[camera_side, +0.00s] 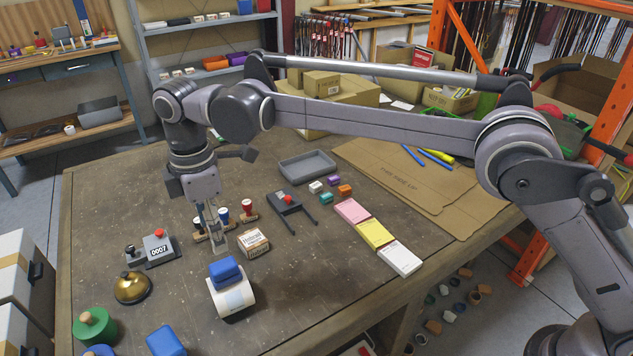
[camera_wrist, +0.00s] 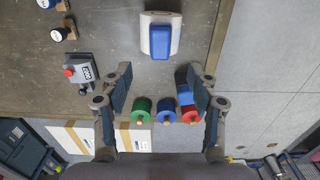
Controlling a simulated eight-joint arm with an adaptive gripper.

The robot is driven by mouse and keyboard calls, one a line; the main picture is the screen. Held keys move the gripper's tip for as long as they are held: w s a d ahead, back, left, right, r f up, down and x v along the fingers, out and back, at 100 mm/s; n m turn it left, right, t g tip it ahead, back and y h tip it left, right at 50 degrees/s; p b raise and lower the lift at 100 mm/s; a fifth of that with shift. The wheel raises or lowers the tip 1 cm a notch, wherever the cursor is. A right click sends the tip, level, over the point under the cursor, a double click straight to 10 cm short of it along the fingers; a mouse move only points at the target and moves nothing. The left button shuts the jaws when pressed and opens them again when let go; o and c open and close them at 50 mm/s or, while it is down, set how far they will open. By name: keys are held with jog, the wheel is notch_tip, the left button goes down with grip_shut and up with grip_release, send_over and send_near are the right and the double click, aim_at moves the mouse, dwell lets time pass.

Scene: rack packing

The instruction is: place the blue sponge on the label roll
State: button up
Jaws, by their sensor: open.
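A blue block that looks like the sponge (camera_side: 225,271) rests on top of the white label roll (camera_side: 236,299) near the front middle of the table. In the wrist view the same blue sponge (camera_wrist: 162,43) lies over the middle of the white roll (camera_wrist: 145,20). My gripper (camera_side: 212,245) is above the table behind the roll, apart from the sponge. In the wrist view my gripper (camera_wrist: 160,88) has its fingers wide apart with nothing between them. A second blue block (camera_side: 165,341) is on the table at the front, partly cut off by the picture edge.
A barcoded box (camera_side: 253,243) stands close behind the roll. A brass bell (camera_side: 132,288), a numbered device (camera_side: 151,249) and a green knobbed cylinder (camera_side: 95,327) stand to its left. Pink, yellow and white pads (camera_side: 375,235) lie right. The table between roll and pads is clear.

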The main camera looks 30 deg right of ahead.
jog(key=s+d+r+m+t, duration=0.1)
jog(key=d+r+m, duration=0.2)
jog(key=d, duration=0.4)
jog(key=s+d+r+m+t+y, duration=0.1)
jog(key=d+r+m, duration=0.15)
jog(key=d, duration=0.45)
jog(key=s+d+r+m+t, duration=0.1)
jog(key=d+r+m, duration=0.2)
jog(key=d, duration=0.4)
jog(key=s+d+f+m+t, duration=0.1)
jog(key=s+d+f+m, duration=0.2)
jog(key=s+d, duration=0.2)
jog(key=s+d+f+m+t, duration=0.1)
jog(key=s+d+f+m, duration=0.1)
jog(key=s+d, duration=0.3)
jog(key=s+d+f+m+t+h, duration=0.1)
jog(key=s+d+f+m+t, duration=0.1)
jog(key=d, duration=0.5)
jog(key=s+f+m, duration=0.1)
jog(key=s+m, duration=0.1)
jog(key=s, duration=0.1)
jog(key=shift+s+d+f, duration=0.25)
jog(key=shift+s+f, duration=0.1)
jog(key=shift+s, duration=0.05)
